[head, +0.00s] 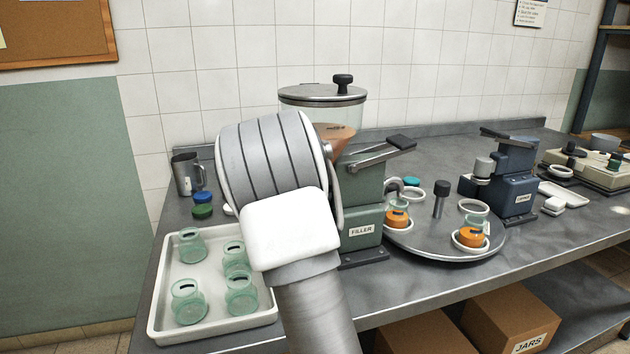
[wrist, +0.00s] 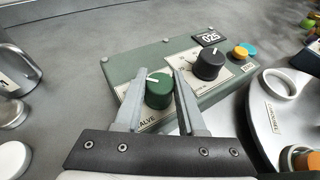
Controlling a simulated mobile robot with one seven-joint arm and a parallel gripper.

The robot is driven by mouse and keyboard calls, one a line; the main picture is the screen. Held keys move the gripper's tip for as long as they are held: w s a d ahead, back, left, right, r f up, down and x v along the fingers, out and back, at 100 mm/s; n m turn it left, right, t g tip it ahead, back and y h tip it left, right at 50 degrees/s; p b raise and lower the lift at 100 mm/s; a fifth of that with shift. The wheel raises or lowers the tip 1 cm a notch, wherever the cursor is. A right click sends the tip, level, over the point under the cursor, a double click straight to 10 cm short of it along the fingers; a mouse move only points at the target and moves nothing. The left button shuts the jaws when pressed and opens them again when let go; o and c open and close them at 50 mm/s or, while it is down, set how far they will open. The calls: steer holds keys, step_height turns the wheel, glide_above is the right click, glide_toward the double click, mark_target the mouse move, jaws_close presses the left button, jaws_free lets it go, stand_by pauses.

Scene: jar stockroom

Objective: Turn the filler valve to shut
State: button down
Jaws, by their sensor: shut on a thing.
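The filler (head: 362,232) is a green machine with a clear hopper, partly hidden behind my arm in the head view. In the wrist view its panel (wrist: 118,72) carries a green valve knob (wrist: 159,94) with a white pointer mark on top. The mark points toward the left of the picture. My gripper (wrist: 158,76) has one finger on each side of this knob and is shut on it. The lettering beside the knob is partly covered, with only "ALVE" readable. In the head view my arm hides the gripper and the knob.
A black dial (wrist: 208,65) sits close to the right finger, below a small display (wrist: 210,37). A tray (head: 158,312) of several glass jars stands left, a round turntable (head: 440,246) right, and a metal jug (head: 187,176) at back left.

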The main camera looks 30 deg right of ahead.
steer(key=shift+r, duration=0.1)
steer(key=c, duration=0.5)
jaws_free()
steer(key=v, duration=0.7)
steer(key=shift+a+p, duration=0.2)
steer(key=shift+p, duration=0.2)
steer(key=shift+s, duration=0.15)
steer(key=shift+a, duration=0.1)
